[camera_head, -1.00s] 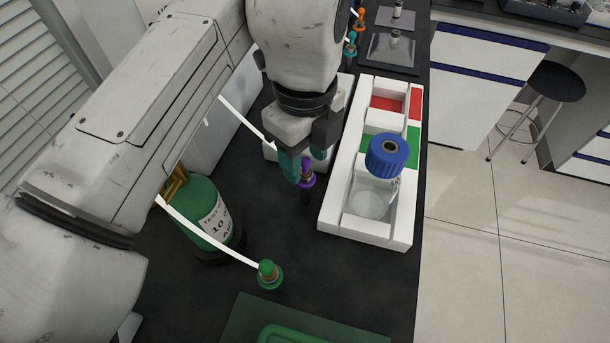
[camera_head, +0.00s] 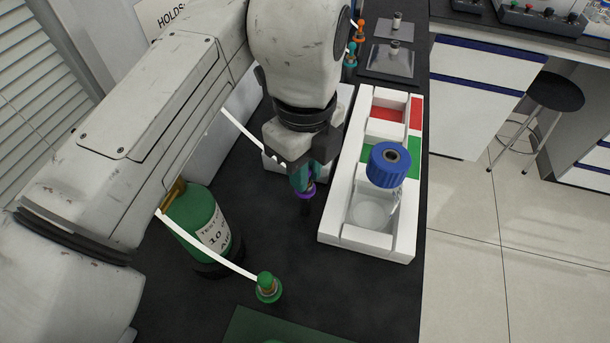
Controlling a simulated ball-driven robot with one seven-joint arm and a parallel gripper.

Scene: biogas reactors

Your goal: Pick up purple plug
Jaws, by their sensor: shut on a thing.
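The purple plug (camera_head: 307,191) is upright above the dark bench top, left of the white rack. My gripper (camera_head: 305,175) points down, with its teal fingers shut on the upper part of the plug. The fingers hide the top of the plug, and its lower ring shows beneath them. I cannot tell whether its lower end touches the bench.
A white rack (camera_head: 335,238) with red and green panels holds a blue-capped bottle (camera_head: 389,166) just right of my gripper. A green plug (camera_head: 267,287) with a white tube stands at the front left, near a green cylinder (camera_head: 196,215). Orange (camera_head: 360,30) and teal (camera_head: 350,54) plugs stand at the back.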

